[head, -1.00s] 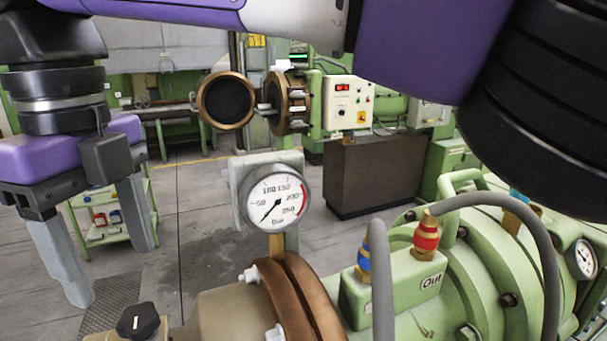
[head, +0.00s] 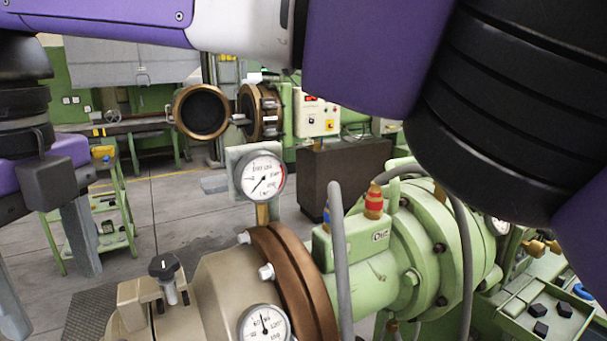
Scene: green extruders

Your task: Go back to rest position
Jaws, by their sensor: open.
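My gripper (head: 48,262) hangs at the left edge of the head view, pointing down. Its two grey fingers are spread apart with nothing seen between them, and the left finger is partly cut off by the frame. It is left of the green extruder (head: 385,285) and apart from it. My purple and black arm crosses the top of the view and hides part of the background.
A pressure gauge (head: 262,178) stands above the brown flange (head: 285,280), and a second gauge (head: 264,325) is below. Grey hoses (head: 340,265) arch over the extruder. A green shelf cart (head: 112,215) stands behind my gripper. Floor (head: 180,225) is open between cart and extruder.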

